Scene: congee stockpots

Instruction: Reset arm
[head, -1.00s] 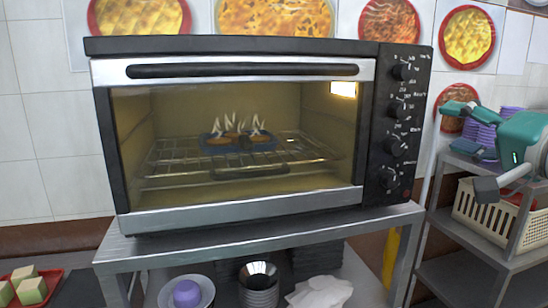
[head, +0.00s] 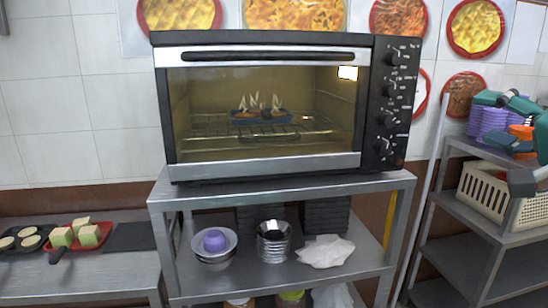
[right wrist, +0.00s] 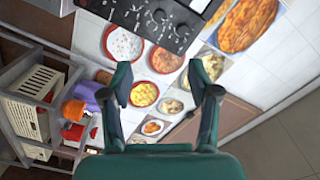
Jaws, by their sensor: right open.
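My right gripper (head: 500,136) is at the right edge of the head view, partly cut off by the frame. In the right wrist view its two fingers (right wrist: 166,88) are spread apart with nothing between them. It hangs in the air in front of the shelf rack and to the right of the oven. The black and silver oven (head: 265,105) is closed, with a blue tray of food (head: 262,113) on its wire rack. My left gripper is not in the head view.
A steel stand (head: 290,190) holds the oven, with bowls (head: 213,245) and a white cloth (head: 325,250) below. A shelf rack (head: 480,225) at right holds a cream basket (head: 492,196) and purple stacked items (head: 484,121). A counter (head: 90,268) at left carries a red tray.

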